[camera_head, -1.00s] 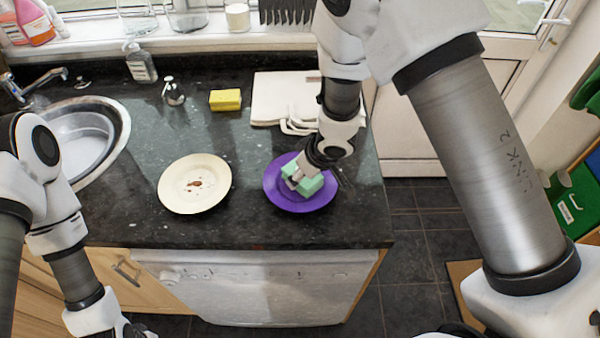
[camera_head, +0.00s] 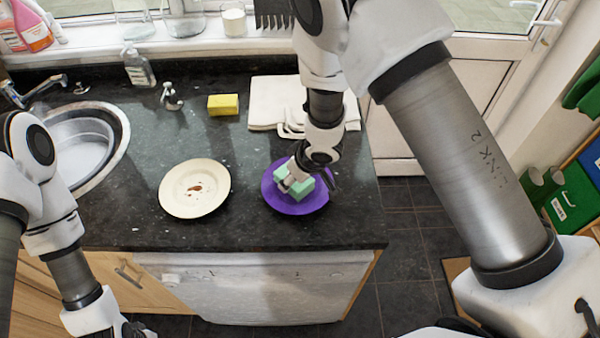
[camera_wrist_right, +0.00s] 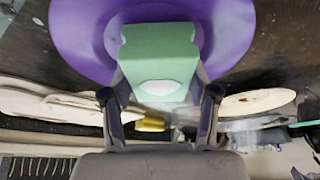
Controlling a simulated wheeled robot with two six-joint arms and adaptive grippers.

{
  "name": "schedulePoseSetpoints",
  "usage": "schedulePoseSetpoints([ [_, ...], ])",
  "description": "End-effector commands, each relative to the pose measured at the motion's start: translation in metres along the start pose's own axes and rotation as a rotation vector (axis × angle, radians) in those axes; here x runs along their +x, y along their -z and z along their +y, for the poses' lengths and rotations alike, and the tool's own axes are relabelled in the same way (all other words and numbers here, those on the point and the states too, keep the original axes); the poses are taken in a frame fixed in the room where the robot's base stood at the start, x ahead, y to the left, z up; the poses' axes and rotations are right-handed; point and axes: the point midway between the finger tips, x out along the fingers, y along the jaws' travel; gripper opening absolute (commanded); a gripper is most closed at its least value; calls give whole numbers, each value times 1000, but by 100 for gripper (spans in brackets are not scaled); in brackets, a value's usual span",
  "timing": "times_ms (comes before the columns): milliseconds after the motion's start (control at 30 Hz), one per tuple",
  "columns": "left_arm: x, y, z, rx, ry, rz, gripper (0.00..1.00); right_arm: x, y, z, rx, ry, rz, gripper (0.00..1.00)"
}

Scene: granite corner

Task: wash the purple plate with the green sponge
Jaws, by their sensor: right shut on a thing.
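The purple plate (camera_head: 299,204) lies flat on the dark counter, near the front right edge. My right gripper (camera_head: 290,182) is over it, shut on the green sponge (camera_head: 297,186). In the right wrist view the sponge (camera_wrist_right: 158,55) sits between the two fingers (camera_wrist_right: 160,100), over the middle of the purple plate (camera_wrist_right: 75,35). I cannot tell for sure whether the sponge touches the plate. The plate's visible surface shows no clear dirt. My left gripper (camera_head: 132,330) is low at the bottom left, cut by the frame edge; its fingers are unclear.
A cream plate (camera_head: 180,200) with brown crumbs lies left of the purple one. Behind are a yellow sponge (camera_head: 223,104), folded white cloths (camera_head: 272,102), a small silver-topped dispenser (camera_head: 171,97) and a soap bottle (camera_head: 138,68). The sink (camera_head: 85,150) is at left.

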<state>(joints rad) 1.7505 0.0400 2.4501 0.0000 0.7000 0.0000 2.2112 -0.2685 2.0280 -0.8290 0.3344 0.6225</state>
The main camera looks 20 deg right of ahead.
Motion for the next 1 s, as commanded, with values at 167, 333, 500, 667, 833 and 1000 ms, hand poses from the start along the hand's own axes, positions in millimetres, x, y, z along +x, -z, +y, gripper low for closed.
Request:
schedulePoseSetpoints([
  [167, 5, 0, 0, 0, 0, -1, 0, 0, -5, 5, 4, 1, 1, 31],
  [333, 8, 0, 0, 0, 0, -1, 0, -6, -11, 11, 1, 1, 1, 31],
  [500, -7, 0, 0, 0, 0, -1, 0, -6, -3, 4, -2, 0, -1, 31],
  [667, -11, 0, 0, 0, 0, 0, 0, 0, 1, -1, 0, 1, 0, 31],
  [833, -2, 0, 0, 0, 0, -1, 0, -2, -8, 8, 4, 0, 1, 31],
  [1000, -1, 0, 0, 0, 0, -1, 0, -6, -11, 11, 1, 1, 0, 31],
])
